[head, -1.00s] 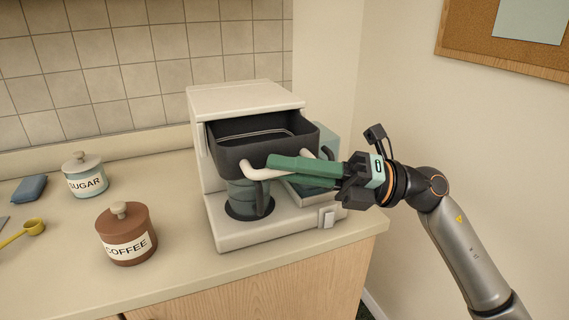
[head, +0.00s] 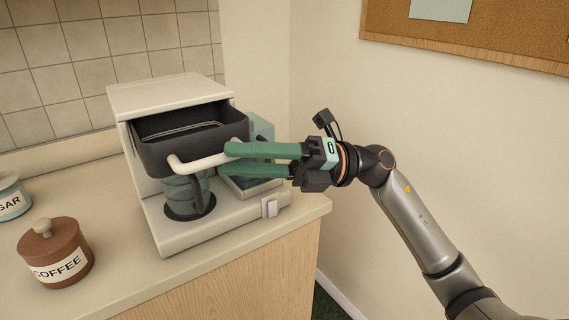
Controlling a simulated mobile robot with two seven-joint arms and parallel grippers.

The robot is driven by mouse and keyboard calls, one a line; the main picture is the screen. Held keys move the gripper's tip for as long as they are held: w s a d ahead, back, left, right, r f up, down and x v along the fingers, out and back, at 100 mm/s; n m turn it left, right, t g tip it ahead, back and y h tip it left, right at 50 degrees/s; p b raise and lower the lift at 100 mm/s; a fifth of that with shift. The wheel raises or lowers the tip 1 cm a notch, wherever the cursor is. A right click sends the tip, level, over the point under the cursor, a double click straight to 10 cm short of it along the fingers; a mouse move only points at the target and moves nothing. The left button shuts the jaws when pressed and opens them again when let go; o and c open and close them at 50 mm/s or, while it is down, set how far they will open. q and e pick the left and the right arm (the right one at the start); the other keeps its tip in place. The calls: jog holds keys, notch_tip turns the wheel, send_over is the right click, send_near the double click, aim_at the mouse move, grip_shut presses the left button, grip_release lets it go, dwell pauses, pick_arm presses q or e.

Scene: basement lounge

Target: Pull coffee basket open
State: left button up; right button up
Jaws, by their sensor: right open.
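The coffee maker (head: 150,97) is a cream machine on the counter. Its dark grey coffee basket (head: 160,150) is slid out at the front, with its open top showing. A white bar handle (head: 205,161) runs across the basket's front. My right gripper (head: 228,160) is open, with its green fingers at the right end of the handle, one at the handle's height and one lower. I cannot tell whether they touch it. A glass carafe (head: 184,192) stands under the basket. My left gripper is not in view.
A brown coffee canister (head: 55,250) stands at the left, and part of a sugar jar (head: 10,198) shows at the left edge. A blue-green box (head: 261,135) is behind the machine's right side. The wall is close on the right.

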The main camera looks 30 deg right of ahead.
jog(key=b+v, duration=0.1)
jog(key=v, duration=0.8)
jog(key=shift+b, duration=0.35)
